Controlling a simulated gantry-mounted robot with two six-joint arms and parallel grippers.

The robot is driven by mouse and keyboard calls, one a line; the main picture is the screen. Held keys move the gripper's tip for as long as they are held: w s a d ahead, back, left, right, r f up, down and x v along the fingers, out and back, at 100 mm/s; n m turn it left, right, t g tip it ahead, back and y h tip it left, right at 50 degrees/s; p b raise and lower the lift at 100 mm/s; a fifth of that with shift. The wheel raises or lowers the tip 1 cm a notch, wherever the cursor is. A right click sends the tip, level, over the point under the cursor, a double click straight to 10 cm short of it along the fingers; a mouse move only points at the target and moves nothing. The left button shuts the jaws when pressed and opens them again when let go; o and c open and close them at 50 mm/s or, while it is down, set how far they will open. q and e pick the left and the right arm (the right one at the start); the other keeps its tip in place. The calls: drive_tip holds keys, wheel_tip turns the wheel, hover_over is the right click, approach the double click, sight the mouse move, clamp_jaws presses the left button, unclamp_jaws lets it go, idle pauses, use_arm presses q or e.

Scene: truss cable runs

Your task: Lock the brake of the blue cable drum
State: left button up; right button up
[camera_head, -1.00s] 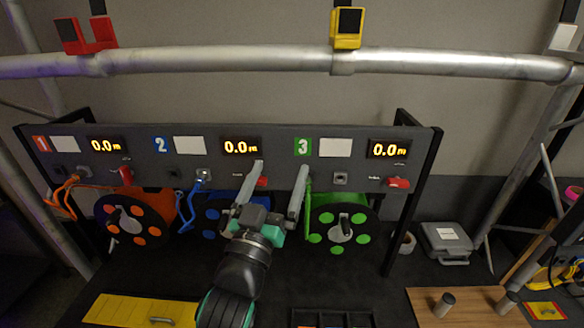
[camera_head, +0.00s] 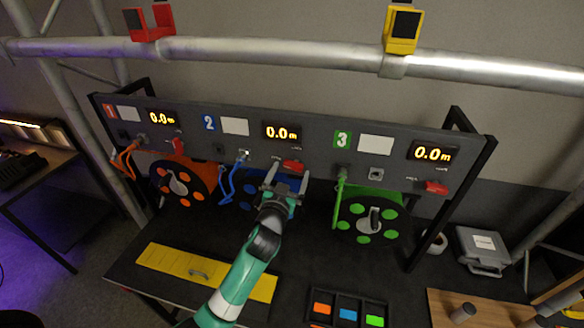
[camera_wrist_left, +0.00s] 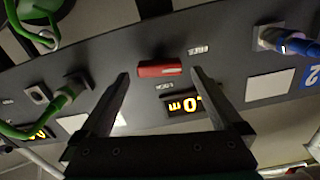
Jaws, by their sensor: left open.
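The blue cable drum (camera_head: 250,203) sits under panel section 2, partly hidden behind my left gripper and forearm. Its red brake lever (camera_head: 293,165) lies sideways on the panel below the 0.0 m display. My left gripper (camera_head: 288,175) is open in front of the panel, just below that lever. In the left wrist view the red lever (camera_wrist_left: 160,69) lies between the spread fingertips of the gripper (camera_wrist_left: 158,75), with no clear contact. A LOCK label (camera_wrist_left: 165,86) and a FREE label (camera_wrist_left: 200,48) show near it. My right gripper is not in view.
The orange drum (camera_head: 182,187) stands left and the green drum (camera_head: 369,222) right. A blue cable (camera_head: 228,183) hangs from the section 2 socket. A yellow panel (camera_head: 190,268) and a tray of coloured tiles (camera_head: 345,312) lie in front. A truss tube (camera_head: 290,52) crosses above.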

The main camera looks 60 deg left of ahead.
sight(293, 166)
use_arm(q)
drive_tip(key=shift+x, duration=1.15)
drive_tip(key=c, duration=1.3)
drive_tip(key=shift+m, duration=0.3)
drive_tip(key=m+p, duration=0.1)
drive_tip(key=m, duration=0.2)
drive_tip(key=shift+r, duration=0.15)
drive_tip(key=m+p, duration=0.2)
drive_tip(key=m, duration=0.2)
drive_tip(key=shift+w+d+m, duration=0.1)
drive_tip(key=shift+w+m, duration=0.05)
drive_tip(key=shift+m, duration=0.25)
drive_tip(key=m+p, duration=0.2)
drive_tip(key=m, duration=0.2)
drive_tip(key=shift+m, duration=0.3)
drive_tip(key=shift+w+d+m+p, duration=0.1)
drive_tip(key=shift+m+p, duration=0.45)
drive_tip(key=shift+m, duration=0.95)
